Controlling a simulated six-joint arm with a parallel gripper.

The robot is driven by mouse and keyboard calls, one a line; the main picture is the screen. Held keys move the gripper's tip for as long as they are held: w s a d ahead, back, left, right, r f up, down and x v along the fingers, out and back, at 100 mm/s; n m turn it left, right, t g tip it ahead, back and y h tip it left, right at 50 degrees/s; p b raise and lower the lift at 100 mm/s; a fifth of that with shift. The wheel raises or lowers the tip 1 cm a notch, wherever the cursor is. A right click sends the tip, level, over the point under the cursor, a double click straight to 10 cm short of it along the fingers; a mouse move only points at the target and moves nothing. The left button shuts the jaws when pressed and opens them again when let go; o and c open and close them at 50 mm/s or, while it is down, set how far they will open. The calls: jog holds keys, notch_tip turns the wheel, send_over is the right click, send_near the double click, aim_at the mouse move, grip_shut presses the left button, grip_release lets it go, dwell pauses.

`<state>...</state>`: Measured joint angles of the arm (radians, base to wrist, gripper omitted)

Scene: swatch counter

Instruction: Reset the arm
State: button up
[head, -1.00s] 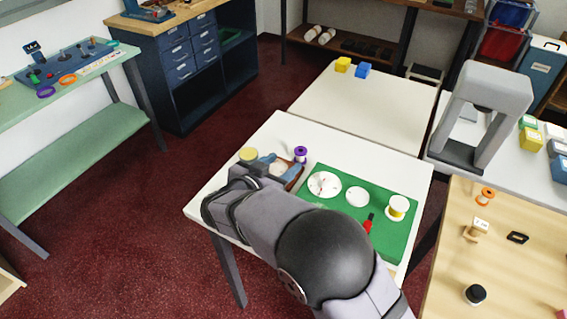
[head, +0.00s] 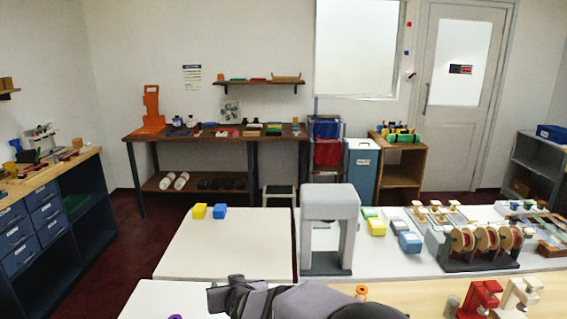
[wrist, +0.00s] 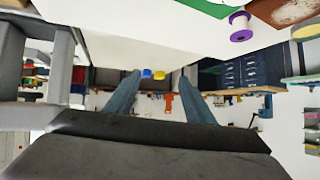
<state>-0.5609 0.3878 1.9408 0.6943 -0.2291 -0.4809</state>
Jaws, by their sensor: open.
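My gripper (wrist: 160,76) is open in the wrist view, its two blue-grey fingers apart with nothing held between them. The wrist view is upside down and looks out level across the room. In the head view my grey arm reaches in from the bottom edge, and my gripper (head: 222,291) is at its left end, over the near white table (head: 150,300). Its fingers are hard to make out there.
A grey arch-shaped stand (head: 330,200) rises on the right, beyond the arm. A spool with a purple rim (wrist: 241,34) stands on the near table. An orange spool (head: 361,291) is just past the arm. The far white table (head: 235,245) is mostly bare.

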jog(key=s+d+g, duration=0.1)
jog(key=d, duration=0.5)
jog(key=s+d+f+g+h+p, duration=0.1)
jog(key=s+d, duration=0.1)
jog(key=d, duration=0.3)
jog(key=s+d+f+g+h, duration=0.1)
jog(key=s+d, duration=0.1)
jog(key=d, duration=0.4)
jog(key=shift+d+f+g, duration=0.2)
jog(key=shift+d+g, duration=0.1)
jog(key=s+d+f+g+h+p, duration=0.1)
jog(key=s+d+g+h, duration=0.2)
jog(key=s+d, duration=0.8)
jog(key=s+f+m+g+p, duration=0.1)
jog(key=s+f+m+g, duration=0.2)
jog(key=s, duration=1.1)
jog(key=shift+s+g+y, duration=0.3)
jog(key=shift+g+y, duration=0.1)
jog(key=shift+g, duration=0.1)
